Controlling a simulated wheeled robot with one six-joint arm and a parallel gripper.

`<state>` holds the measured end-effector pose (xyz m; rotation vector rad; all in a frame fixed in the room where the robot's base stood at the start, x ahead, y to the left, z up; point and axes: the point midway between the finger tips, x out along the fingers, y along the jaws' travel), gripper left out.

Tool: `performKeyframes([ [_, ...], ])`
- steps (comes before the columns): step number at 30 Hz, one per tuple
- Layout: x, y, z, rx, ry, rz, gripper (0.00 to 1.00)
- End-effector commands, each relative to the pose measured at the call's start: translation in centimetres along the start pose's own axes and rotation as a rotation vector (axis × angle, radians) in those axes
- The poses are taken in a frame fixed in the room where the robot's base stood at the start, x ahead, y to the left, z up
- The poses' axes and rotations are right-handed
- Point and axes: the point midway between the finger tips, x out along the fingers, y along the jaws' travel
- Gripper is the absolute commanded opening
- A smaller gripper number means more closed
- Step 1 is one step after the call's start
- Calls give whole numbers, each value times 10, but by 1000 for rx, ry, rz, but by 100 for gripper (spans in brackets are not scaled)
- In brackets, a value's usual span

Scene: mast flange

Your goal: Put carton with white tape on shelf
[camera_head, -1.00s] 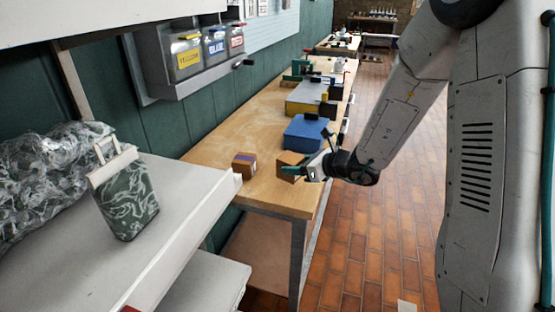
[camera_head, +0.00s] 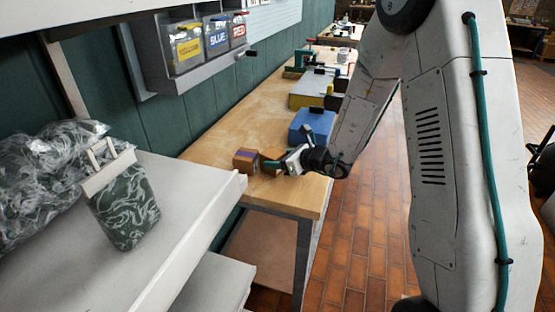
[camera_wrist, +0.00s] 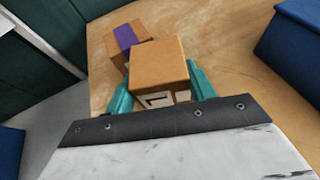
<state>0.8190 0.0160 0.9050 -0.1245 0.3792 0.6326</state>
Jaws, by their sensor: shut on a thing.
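My gripper (camera_head: 276,164) is shut on a small brown carton (camera_head: 269,156) above or on the near end of the wooden bench. In the wrist view the teal fingers of my gripper (camera_wrist: 160,88) press on either side of this carton (camera_wrist: 160,62). Its top looks plain brown, and its near face has a white patch with a dark mark. I cannot tell whether this is white tape, or whether the carton is lifted. A second brown carton with purple tape (camera_head: 245,161) stands just left of it; it also shows in the wrist view (camera_wrist: 120,40). A pale shelf (camera_head: 190,195) is at the left.
A green patterned bag (camera_head: 124,208) and plastic-wrapped bundle (camera_head: 35,180) occupy the shelf; its right part is bare. A blue box (camera_head: 311,125) sits behind my gripper on the bench (camera_head: 215,140). Labelled wall bins (camera_head: 187,52) hang above.

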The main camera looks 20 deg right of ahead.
Motion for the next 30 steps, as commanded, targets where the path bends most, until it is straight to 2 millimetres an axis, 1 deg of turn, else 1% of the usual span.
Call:
performKeyframes([
  [5,2,1,-2,0,0,2,24],
  [6,2,1,-3,0,1,2,57],
  [8,2,2,-2,-1,1,3,74],
  [9,2,2,-2,-1,1,3,76],
  [17,2,3,-1,-1,1,4,76],
  [20,-2,2,1,-1,1,3,76],
  [23,-17,2,1,0,0,1,76],
  [30,-70,2,1,-1,0,0,76],
])
